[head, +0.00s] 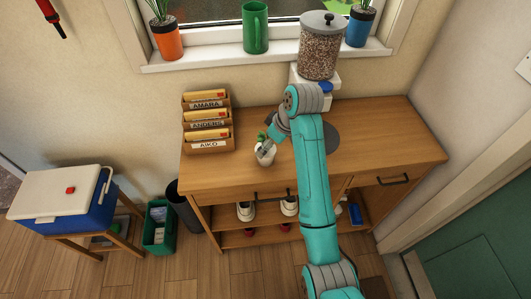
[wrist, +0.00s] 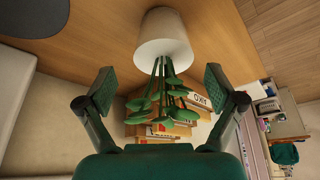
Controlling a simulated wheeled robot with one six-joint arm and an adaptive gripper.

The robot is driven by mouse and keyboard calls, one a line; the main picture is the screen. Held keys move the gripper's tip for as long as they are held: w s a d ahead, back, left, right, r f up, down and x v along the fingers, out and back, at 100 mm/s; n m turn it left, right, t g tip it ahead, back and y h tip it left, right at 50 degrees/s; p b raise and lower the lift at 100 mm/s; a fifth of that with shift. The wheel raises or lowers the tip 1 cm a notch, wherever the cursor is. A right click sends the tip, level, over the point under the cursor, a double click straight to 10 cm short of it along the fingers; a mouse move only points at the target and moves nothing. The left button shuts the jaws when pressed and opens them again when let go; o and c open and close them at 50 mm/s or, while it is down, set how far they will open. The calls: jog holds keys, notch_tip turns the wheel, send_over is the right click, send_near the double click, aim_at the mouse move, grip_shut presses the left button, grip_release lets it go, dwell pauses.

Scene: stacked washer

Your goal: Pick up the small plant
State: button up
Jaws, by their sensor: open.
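The small plant is a round green-leaved plant in a white pot (head: 265,155) on the wooden cabinet top, left of my arm in the head view. In the wrist view the white pot (wrist: 165,38) is at the top centre, with the green stems and leaves (wrist: 165,100) hanging below it in the picture. My gripper (wrist: 160,90) is open, with one finger on each side of the plant and a gap to each. In the head view my gripper (head: 268,145) is right at the plant and partly covers it.
Three labelled mail boxes (head: 207,122) stand left of the plant on the cabinet (head: 370,130). A seed-filled dispenser (head: 320,45) stands behind my arm.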

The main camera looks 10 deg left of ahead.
jog(key=shift+s+x, duration=0.2)
jog(key=shift+x, duration=3.05)
jog(key=shift+c, duration=0.3)
jog(key=c, duration=1.3)
